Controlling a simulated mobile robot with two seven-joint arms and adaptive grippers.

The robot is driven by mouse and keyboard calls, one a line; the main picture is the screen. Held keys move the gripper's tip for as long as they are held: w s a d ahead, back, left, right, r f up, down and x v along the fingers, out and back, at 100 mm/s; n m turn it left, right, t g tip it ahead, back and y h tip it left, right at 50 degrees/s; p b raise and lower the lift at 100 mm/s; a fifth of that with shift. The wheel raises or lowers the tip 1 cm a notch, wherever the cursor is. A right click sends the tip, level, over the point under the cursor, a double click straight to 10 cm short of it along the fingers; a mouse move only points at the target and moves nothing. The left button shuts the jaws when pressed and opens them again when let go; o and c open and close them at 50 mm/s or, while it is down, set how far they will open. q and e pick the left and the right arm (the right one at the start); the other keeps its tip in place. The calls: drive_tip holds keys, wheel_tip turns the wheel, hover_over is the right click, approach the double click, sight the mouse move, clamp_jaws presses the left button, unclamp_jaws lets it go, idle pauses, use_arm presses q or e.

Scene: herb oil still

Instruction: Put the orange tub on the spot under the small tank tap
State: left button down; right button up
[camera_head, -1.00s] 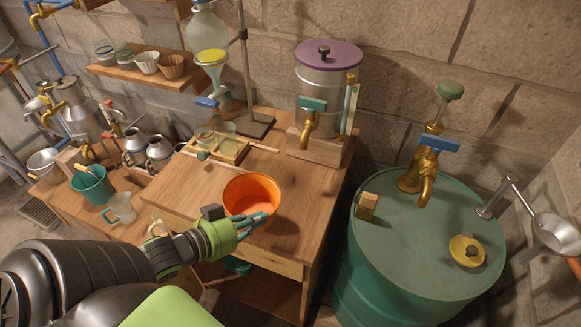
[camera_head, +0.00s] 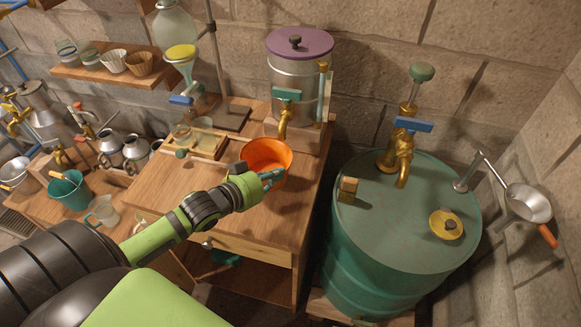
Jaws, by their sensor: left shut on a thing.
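The orange tub (camera_head: 266,153) is over the wooden bench, in front of the small tank. My left gripper (camera_head: 268,180) is shut on the tub's near side; its fingers cover part of the wall. The small tank (camera_head: 298,75) is metal with a purple lid and stands on a wooden block at the back of the bench. Its brass tap (camera_head: 284,120) with a teal handle hangs just behind and above the tub's far rim. The spot under the tap is hidden by the tub. I cannot tell whether the tub touches the bench. My right gripper is not in view.
A large green drum (camera_head: 405,220) with a blue-handled brass tap stands right of the bench. A wooden tray (camera_head: 200,143) with small glasses lies left of the tub. The bench top (camera_head: 160,195) at the front left is clear.

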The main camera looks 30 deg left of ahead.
sight(290, 161)
use_arm(q)
drive_tip(key=w, duration=0.2)
drive_tip(key=w+d+p, duration=0.1)
drive_tip(key=w, duration=0.2)
drive_tip(key=shift+w, duration=0.3)
wheel_tip(290, 161, down, 3)
drive_tip(key=shift+w+d+p, duration=0.1)
drive_tip(key=shift+p, duration=0.2)
drive_tip(key=shift+f, duration=0.25)
drive_tip(key=shift+f, duration=0.2)
drive_tip(key=c, duration=1.4)
unclamp_jaws()
drive_tip(key=shift+r, duration=0.15)
drive_tip(key=v, duration=1.2)
drive_tip(key=shift+b, duration=0.35)
